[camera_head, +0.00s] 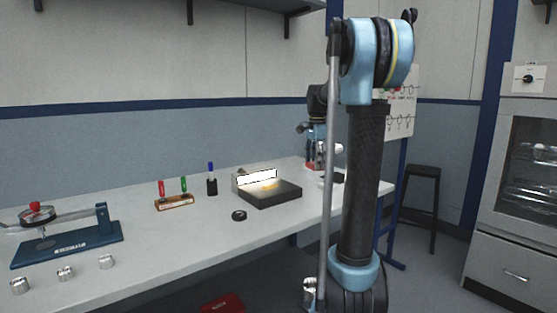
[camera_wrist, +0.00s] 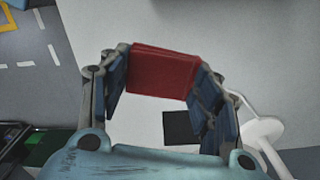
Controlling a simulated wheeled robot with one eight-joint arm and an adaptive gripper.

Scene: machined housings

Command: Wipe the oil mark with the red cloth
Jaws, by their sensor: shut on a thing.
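The red cloth (camera_wrist: 163,72) is a folded red block between the blue-padded fingers of my gripper (camera_wrist: 161,60) in the wrist view. My gripper is shut on it. In the head view, my gripper (camera_head: 317,148) is over the right end of the white bench, with the red cloth (camera_head: 312,167) low beneath it, close to the top. I cannot tell whether the cloth touches the bench. I cannot make out the oil mark in either view; the cloth, fingers or arm may hide it.
The white bench (camera_head: 150,252) holds a black tray (camera_head: 278,198) with a lit panel, a black ring (camera_head: 239,215), a marker rack (camera_head: 174,202), a blue press (camera_head: 68,245) and several metal housings (camera_head: 65,273). A dark square (camera_wrist: 180,128) lies near my fingers. A stool (camera_head: 423,172) stands right.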

